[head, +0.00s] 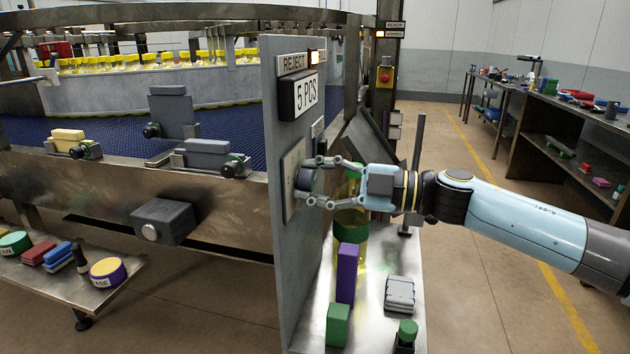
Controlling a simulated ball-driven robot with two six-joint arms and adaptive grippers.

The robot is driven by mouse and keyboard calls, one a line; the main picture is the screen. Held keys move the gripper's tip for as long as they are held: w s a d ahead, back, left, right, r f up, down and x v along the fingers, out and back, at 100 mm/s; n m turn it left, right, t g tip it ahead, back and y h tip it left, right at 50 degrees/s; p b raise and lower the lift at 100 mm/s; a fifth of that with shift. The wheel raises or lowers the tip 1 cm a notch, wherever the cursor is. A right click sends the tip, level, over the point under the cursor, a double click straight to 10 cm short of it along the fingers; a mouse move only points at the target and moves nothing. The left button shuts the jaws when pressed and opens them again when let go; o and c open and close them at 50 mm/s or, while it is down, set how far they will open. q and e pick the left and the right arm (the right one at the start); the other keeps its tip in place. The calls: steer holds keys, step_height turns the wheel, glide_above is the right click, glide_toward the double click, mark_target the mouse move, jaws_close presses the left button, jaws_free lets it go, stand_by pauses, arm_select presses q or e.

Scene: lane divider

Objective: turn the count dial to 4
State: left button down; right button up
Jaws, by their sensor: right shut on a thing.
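The count dial (302,179) is a dark round knob on a pale plate (290,192) on the grey upright panel (284,236). My right gripper (312,183) comes in from the right and is shut on the dial, one finger above and one below. The fingers and the steep angle hide the dial's markings, so I cannot read its setting. My left gripper is not in view.
Below my right gripper, a steel shelf (385,335) carries a purple block (346,273), green blocks and a grey stack (399,294). Left of the panel is a conveyor (110,128) with yellow-capped bottles. A red button (385,75) sits on a post behind.

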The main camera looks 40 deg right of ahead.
steer(key=shift+n, duration=0.3)
steer(key=n+b, duration=0.1)
steer(key=n, duration=0.3)
steer(key=shift+f+b, duration=0.1)
steer(key=shift+b, duration=0.2)
steer(key=shift+n+b, duration=0.75)
steer(key=shift+n, duration=1.25)
steer(key=o, duration=1.1)
steer(key=shift+o, duration=0.2)
steer(key=shift+s+d, duration=0.1)
steer(key=v, duration=1.1)
steer(key=shift+s+d, duration=0.25)
